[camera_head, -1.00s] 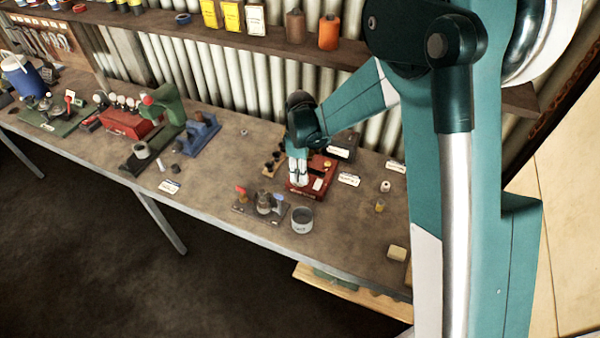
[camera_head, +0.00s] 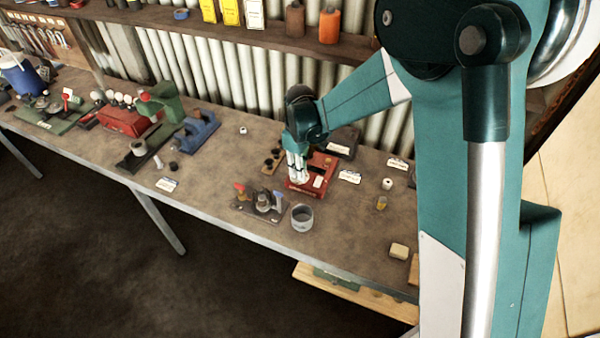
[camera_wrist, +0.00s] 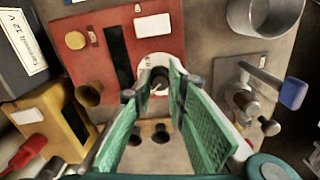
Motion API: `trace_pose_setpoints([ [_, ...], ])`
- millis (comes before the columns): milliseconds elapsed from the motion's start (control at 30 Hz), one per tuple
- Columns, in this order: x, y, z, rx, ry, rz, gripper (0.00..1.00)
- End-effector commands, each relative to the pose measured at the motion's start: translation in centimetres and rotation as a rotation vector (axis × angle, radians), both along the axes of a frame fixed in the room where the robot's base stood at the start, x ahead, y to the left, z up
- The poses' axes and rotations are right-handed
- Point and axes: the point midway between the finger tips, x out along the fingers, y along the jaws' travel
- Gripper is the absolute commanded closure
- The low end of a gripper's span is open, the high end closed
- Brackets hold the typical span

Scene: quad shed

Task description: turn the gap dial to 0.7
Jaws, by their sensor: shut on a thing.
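The red box (camera_head: 326,164) stands on the bench below my gripper (camera_head: 299,178). In the wrist view, the red box (camera_wrist: 108,14) has a yellow button, a dark slot and a white label on its face. The gap dial (camera_wrist: 153,62) shows as a pale round plate at the box's near edge. My gripper (camera_wrist: 158,86) has its green-padded fingers on either side of the dial's knob, shut on it. The fingers hide most of the knob and scale, so I cannot read the setting.
A grey cup (camera_head: 302,218) and a small fixture with a blue-tipped lever (camera_wrist: 240,97) stand close to the box. A yellow block (camera_wrist: 42,120) and a dark labelled box (camera_wrist: 14,70) lie on the other side.

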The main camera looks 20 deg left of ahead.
Motion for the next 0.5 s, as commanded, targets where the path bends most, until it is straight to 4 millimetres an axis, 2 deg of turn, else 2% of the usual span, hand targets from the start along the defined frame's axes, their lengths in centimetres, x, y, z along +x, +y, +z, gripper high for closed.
trace_pose_setpoints([
  [500,-0.07,0.06,-0.20,0.001,0.000,-0.486,0.97],
])
